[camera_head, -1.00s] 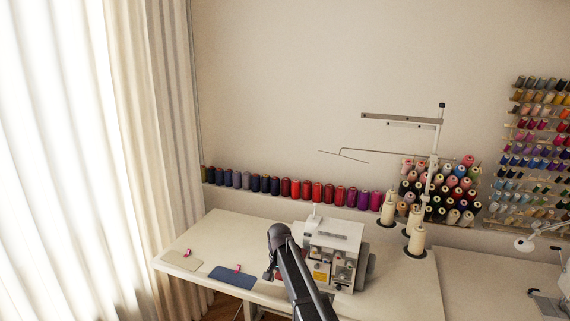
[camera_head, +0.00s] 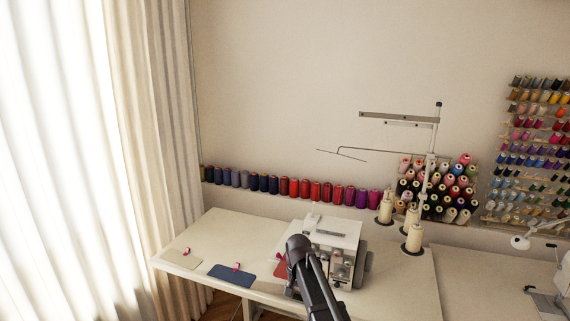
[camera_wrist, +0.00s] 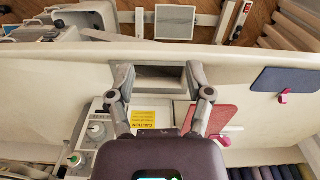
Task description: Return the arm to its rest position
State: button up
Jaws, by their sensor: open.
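My gripper (camera_wrist: 159,74) is open in the wrist view, with its two grey fingers spread and nothing between them. It hangs over the table's edge beside the white overlock sewing machine (camera_wrist: 152,103). In the head view my dark arm stands in front of that machine (camera_head: 335,232) and covers its left part; the fingers cannot be made out there.
A white table (camera_head: 220,233) holds a beige patch (camera_head: 176,259), a blue patch (camera_head: 232,278) and a red patch (camera_head: 281,270), with pink clips. Thread cones (camera_head: 414,237) and a thread stand (camera_head: 433,140) rise right of the machine. A curtain (camera_head: 120,160) hangs left.

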jog(key=s+d+n, duration=0.1)
jog(key=s+d, duration=0.5)
jog(key=s, duration=0.4)
jog(key=s+d+n, duration=0.2)
jog(key=s+d, duration=0.5)
jog(key=s, duration=0.2)
jog(key=shift+s+d, duration=0.15)
jog(key=shift+s, duration=0.25)
jog(key=shift+c, duration=0.2)
